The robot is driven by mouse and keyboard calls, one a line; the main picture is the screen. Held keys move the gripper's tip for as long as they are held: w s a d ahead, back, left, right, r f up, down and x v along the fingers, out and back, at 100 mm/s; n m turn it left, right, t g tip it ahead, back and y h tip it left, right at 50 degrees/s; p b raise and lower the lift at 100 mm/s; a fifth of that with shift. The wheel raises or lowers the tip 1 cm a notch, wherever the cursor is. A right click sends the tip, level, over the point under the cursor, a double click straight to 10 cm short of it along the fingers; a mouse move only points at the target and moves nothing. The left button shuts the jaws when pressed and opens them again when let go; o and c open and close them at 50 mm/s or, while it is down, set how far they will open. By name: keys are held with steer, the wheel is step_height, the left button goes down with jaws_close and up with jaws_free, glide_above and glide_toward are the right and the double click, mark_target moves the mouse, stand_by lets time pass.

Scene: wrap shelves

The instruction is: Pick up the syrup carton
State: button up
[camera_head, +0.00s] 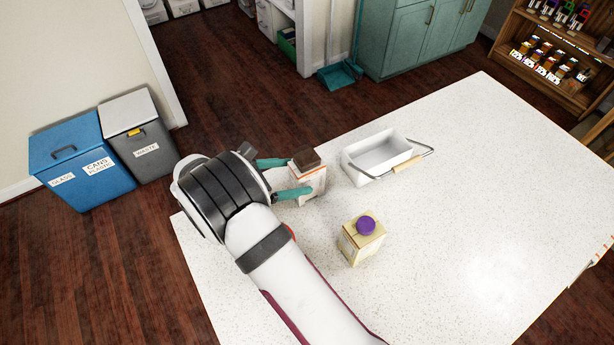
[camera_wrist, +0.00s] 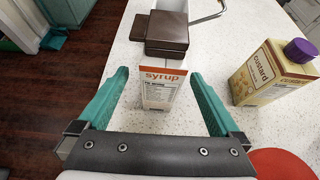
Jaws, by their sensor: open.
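The syrup carton (camera_head: 311,182) is a white box with an orange band and a dark brown cap, upright on the white speckled counter. In the wrist view the syrup carton (camera_wrist: 162,88) stands ahead, with its label facing me. My gripper (camera_head: 281,177) has teal fingers, spread open, with one finger to each side of the carton. In the wrist view my gripper (camera_wrist: 160,80) shows a gap between each finger and the carton. The carton's lower part is partly hidden by a finger in the head view.
A custard carton (camera_head: 361,240) with a purple cap stands to the right and nearer; it also shows in the wrist view (camera_wrist: 268,74). A white basket (camera_head: 357,170) with a wire handle is just beyond the syrup carton. The counter's right side (camera_head: 490,200) is clear.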

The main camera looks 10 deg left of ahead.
steer(key=x, duration=0.4)
steer(key=shift+w+d+r, duration=0.15)
steer(key=shift+d+r, duration=0.15)
steer(key=shift+d, duration=0.05)
jaws_close()
